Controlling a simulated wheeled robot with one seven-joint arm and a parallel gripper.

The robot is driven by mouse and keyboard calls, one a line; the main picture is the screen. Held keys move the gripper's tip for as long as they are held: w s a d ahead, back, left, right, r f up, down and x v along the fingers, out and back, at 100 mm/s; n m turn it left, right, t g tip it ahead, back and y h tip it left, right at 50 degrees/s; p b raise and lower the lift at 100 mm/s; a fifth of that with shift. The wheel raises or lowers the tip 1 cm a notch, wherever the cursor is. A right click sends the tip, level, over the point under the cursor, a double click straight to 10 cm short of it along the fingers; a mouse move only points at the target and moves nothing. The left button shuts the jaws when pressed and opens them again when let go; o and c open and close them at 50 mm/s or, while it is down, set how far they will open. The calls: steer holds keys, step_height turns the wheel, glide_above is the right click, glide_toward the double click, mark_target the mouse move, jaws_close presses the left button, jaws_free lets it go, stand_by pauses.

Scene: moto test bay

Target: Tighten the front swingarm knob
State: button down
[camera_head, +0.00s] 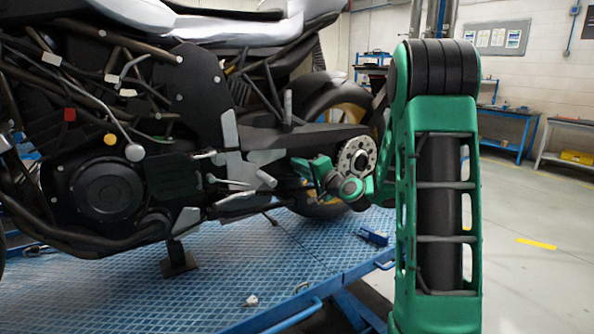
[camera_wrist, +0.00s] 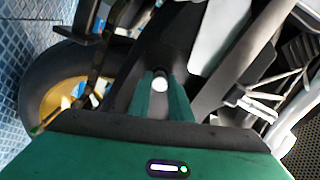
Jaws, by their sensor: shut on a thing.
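My gripper (camera_head: 304,166) reaches in from the right to the swingarm (camera_head: 307,139) of the motorcycle, behind the footrest brackets. In the wrist view its two green fingers (camera_wrist: 161,92) are closed around a small pale round knob (camera_wrist: 160,83) on the dark swingarm. The knob's face shows between the fingertips; its sides are covered by the fingers. In the head view the knob is hidden by the gripper, and I cannot tell how far it is turned.
The motorcycle (camera_head: 105,190) stands on a blue lift platform (camera_head: 300,250). Footrest brackets (camera_head: 232,165) sit just left of my gripper. The rear wheel (camera_wrist: 50,85) is close by. Small loose parts (camera_head: 250,300) and a blue object (camera_head: 373,236) lie on the platform.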

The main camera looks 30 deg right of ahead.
steer(key=m, duration=0.5)
steer(key=shift+f+m, duration=0.2)
steer(key=shift+m, duration=0.2)
steer(key=shift+s, duration=0.1)
steer(key=c, duration=1.6)
jaws_free()
steer(key=shift+r, duration=0.1)
steer(key=s, duration=1)
steer(key=shift+s+d, duration=0.25)
steer(key=shift+s, duration=0.05)
